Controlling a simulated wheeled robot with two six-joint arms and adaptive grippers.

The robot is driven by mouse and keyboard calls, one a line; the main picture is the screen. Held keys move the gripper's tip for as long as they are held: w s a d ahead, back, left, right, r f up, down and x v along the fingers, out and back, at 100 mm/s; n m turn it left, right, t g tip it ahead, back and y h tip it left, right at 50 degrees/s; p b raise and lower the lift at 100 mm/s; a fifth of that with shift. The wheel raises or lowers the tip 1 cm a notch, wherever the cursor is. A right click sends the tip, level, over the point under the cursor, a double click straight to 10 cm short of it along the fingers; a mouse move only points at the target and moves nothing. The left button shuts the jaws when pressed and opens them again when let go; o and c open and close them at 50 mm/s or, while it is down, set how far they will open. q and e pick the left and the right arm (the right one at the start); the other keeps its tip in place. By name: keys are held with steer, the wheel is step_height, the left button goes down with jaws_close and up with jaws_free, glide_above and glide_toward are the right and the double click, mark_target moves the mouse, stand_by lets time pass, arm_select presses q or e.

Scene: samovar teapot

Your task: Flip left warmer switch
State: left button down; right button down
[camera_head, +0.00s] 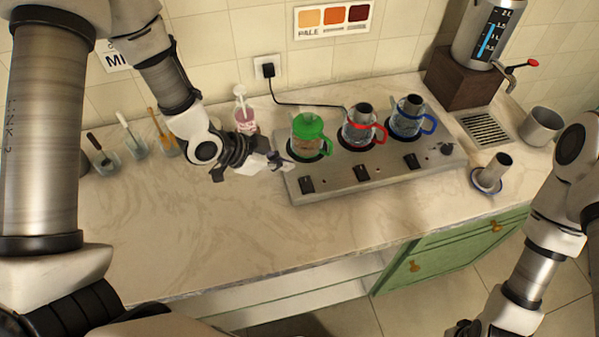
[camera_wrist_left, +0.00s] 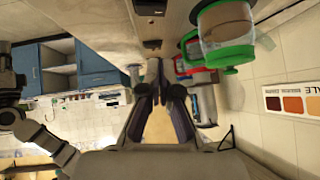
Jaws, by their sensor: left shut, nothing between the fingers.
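The warmer (camera_head: 380,178) is a long grey metal unit on the counter with three black rocker switches along its front. The left switch (camera_head: 307,185) sits in front of the green-lidded teapot (camera_head: 308,127). My left gripper (camera_head: 279,161) is shut and empty at the warmer's left end, up and to the left of that switch and apart from it in the picture. In the left wrist view the closed fingers (camera_wrist_left: 158,78) show, with the nearest switch (camera_wrist_left: 149,12) at the top edge. Only a dark part of my right gripper (camera_head: 463,329) shows at the bottom edge.
A red-handled teapot (camera_head: 360,128) and a blue-handled one (camera_head: 408,118) stand on the other warmer plates. Several small jars are at the left wall. The front left counter (camera_head: 200,225) is clear.

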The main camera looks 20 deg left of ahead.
mark_target(310, 179)
arm_select(q)
steer(key=x, duration=0.3)
steer(key=p+x, duration=0.1)
steer(key=x, duration=0.1)
steer(key=shift+d+f, duration=0.1)
steer(key=shift+d, duration=0.5)
steer(key=f, duration=0.1)
steer(key=f+p, duration=0.1)
steer(key=f, duration=0.1)
steer(key=shift+w+a+f+p, duration=0.3)
steer(key=shift+w+a+f, duration=0.05)
steer(key=shift+w+f, duration=0.05)
steer(key=shift+f, duration=0.25)
